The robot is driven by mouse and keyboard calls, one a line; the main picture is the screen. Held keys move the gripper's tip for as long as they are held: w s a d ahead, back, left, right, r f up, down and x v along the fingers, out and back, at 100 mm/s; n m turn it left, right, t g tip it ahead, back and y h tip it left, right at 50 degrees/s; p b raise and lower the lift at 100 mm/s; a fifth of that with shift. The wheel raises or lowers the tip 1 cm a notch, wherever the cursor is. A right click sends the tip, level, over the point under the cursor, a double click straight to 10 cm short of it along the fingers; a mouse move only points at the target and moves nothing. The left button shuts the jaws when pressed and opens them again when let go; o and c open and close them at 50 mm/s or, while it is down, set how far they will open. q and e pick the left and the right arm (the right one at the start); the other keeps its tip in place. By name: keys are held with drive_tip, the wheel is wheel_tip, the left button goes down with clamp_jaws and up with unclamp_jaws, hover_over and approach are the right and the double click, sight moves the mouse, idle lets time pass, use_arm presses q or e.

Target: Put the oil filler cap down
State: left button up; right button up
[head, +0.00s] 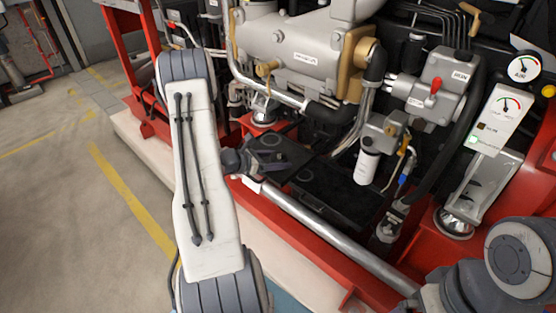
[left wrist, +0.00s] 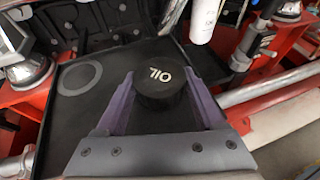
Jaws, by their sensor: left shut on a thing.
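The oil filler cap (left wrist: 160,90) is a round black cap with white "OIL" lettering, in the middle of the left wrist view, lettering facing the camera. My left gripper (left wrist: 160,84) is shut on it, one finger at each side. In the head view my left gripper (head: 266,160) is low over the red frame's edge, and the cap is hard to make out there. Behind the cap is a flat black tray (left wrist: 75,125) with a grey ring mark (left wrist: 82,78) to the left. I cannot tell whether the cap touches the tray. My right gripper is out of view.
A silver pipe (head: 330,240) runs along the red frame near the tray. The grey engine body (head: 300,60), a white filter (head: 367,166) and gauge panels (head: 497,118) stand behind and to the right. Open floor (head: 70,200) lies left.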

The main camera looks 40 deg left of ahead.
use_arm(q)
drive_tip(key=shift+f+b, duration=0.6)
drive_tip(key=shift+f, duration=0.05)
drive_tip(key=o, duration=1.4)
drive_tip(key=shift+c, duration=0.2)
drive_tip(key=shift+r, duration=0.1)
drive_tip(key=shift+r+p, duration=0.25)
drive_tip(key=shift+p, duration=0.1)
drive_tip(key=shift+r+p, duration=0.45)
drive_tip(key=v, duration=1.2)
drive_tip(key=shift+f, duration=0.1)
